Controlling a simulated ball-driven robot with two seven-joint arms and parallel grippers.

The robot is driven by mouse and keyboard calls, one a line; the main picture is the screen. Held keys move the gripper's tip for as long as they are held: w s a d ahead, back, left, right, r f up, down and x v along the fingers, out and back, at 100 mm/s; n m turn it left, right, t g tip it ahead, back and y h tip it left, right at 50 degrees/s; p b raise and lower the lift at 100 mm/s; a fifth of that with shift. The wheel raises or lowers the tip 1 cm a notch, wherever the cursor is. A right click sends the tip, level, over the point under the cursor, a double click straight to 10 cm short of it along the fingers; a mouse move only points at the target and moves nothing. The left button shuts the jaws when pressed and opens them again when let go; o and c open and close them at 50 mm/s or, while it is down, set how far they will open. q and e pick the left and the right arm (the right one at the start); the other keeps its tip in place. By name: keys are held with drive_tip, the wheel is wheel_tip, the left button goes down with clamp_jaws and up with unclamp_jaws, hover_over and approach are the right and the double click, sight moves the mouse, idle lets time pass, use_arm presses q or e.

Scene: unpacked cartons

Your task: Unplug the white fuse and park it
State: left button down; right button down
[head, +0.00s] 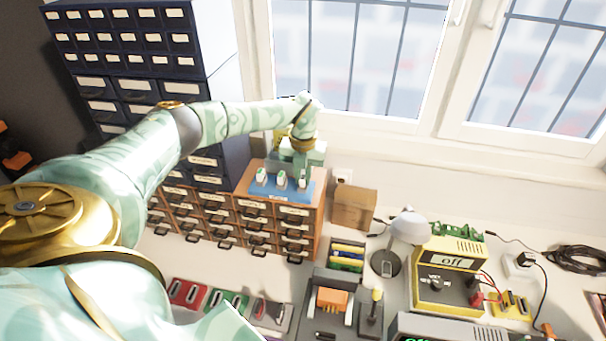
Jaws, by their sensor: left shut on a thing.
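My left gripper (302,170) reaches over a blue tray (268,190) on top of the wooden drawer cabinet, pointing down at the tray's right end. It is shut on a small whitish piece, apparently the white fuse (303,180), at or just above the tray; the hand partly hides it, and I cannot tell whether it touches the tray. Two other small white and green pieces, one at the left (262,176) and one in the middle (282,181), stand upright on the tray. My right gripper is not in view.
A cardboard box (354,207) stands right of the cabinet. A lamp (410,226) and a yellow device reading "off" (447,262) are farther right. Dark drawers (130,60) rise behind my arm.

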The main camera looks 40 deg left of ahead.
sight(303, 177)
use_arm(q)
drive_tip(key=c, duration=1.3)
unclamp_jaws()
drive_tip(key=shift+c, duration=0.2)
wheel_tip(303, 177, up, 16)
drive_tip(key=shift+r+p, duration=0.15)
drive_tip(key=shift+p, duration=0.2)
